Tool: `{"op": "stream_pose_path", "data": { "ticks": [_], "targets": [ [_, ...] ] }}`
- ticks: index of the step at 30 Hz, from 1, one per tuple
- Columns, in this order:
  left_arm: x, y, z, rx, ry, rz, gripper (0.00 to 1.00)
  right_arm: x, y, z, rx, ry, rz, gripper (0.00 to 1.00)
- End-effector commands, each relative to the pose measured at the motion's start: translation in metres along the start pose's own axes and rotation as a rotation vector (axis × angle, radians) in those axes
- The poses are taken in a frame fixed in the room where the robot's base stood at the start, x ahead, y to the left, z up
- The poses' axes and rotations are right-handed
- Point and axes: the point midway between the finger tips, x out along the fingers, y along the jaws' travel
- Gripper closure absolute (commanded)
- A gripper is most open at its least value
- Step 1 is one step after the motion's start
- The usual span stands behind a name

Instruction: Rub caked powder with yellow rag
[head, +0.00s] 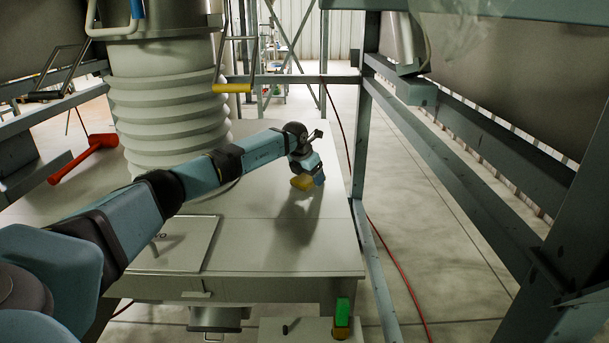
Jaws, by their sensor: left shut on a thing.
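My left arm reaches in from the left across the pale table top (300,255). My left gripper (308,180) points down near the table's right edge, shut on the yellow rag (301,183). The rag is a small bunched yellow piece at the fingertips. It looks close to the table top, with a shadow nearby; I cannot tell if it touches. The caked powder cannot be made out at this size. My right gripper is not in view.
A ribbed white bellows (165,100) stands behind my left arm. A red mallet (85,157) lies at the left. A steel frame post (362,130) rises beside the table's right edge. A green and yellow item (342,318) stands on a lower surface in front.

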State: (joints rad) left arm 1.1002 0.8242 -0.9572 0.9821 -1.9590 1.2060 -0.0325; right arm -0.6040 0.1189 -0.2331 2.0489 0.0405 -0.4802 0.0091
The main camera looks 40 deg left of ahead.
Motion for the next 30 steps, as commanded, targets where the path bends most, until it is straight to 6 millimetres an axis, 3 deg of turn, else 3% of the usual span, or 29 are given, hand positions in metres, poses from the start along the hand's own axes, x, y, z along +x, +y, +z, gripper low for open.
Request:
{"op": "stream_pose_path", "data": {
  "ticks": [30],
  "targets": [
    [-0.016,0.044,-0.041,-0.001,0.002,0.001,0.47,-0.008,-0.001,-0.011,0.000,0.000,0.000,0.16]
  ]
}}
